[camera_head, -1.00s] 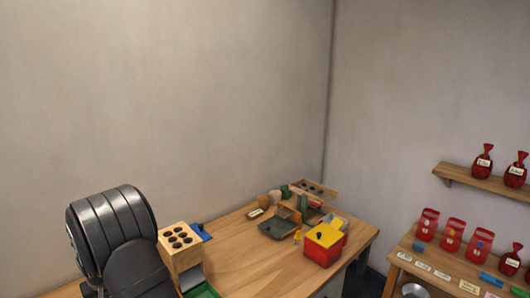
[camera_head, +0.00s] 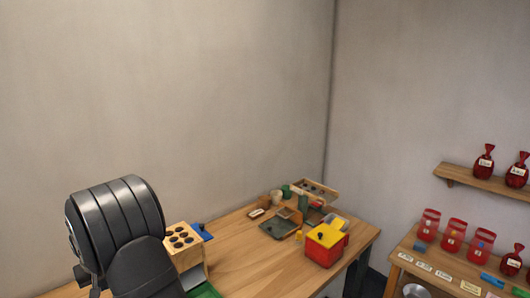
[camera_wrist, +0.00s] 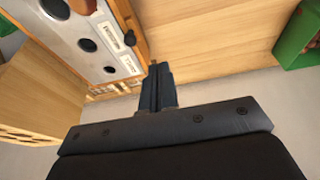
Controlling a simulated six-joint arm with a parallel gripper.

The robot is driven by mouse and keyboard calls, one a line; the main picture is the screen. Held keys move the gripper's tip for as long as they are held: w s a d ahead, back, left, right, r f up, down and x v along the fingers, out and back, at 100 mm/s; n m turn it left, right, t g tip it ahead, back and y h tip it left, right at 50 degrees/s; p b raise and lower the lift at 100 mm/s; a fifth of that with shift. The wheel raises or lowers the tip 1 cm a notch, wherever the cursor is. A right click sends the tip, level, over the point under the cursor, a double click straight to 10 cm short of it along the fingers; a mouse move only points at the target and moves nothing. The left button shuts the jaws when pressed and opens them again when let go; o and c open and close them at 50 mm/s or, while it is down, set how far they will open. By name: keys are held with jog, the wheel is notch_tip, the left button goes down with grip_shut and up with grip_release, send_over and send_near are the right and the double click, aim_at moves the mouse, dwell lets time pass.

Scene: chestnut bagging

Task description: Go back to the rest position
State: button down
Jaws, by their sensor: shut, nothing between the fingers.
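My gripper (camera_wrist: 155,72) shows in the wrist view as a dark bracket with its narrow fingers together and nothing between them. Its tips sit in front of a light wooden surface, beside a pale panel (camera_wrist: 88,48) with several dark round holes and small labels. In the head view my black arm link fills the lower left and the gripper itself is hidden.
A wooden box (camera_head: 182,240) with dark round spots stands beside my arm on the wooden table (camera_head: 258,262). A red box with a yellow lid (camera_head: 325,244) is near the table's right end. Red bags (camera_head: 453,235) stand on a side table. A green object (camera_wrist: 297,38) shows in the wrist view.

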notch_tip(320, 180, down, 7)
jog(key=w+d, duration=0.1)
jog(key=shift+w+d, duration=0.2)
dwell(0.4)
notch_tip(320, 180, up, 7)
jog(key=s+a, duration=0.1)
notch_tip(320, 180, down, 7)
jog(key=w+d, duration=0.1)
jog(key=s+a, duration=0.8)
jog(key=shift+s+a, duration=0.3)
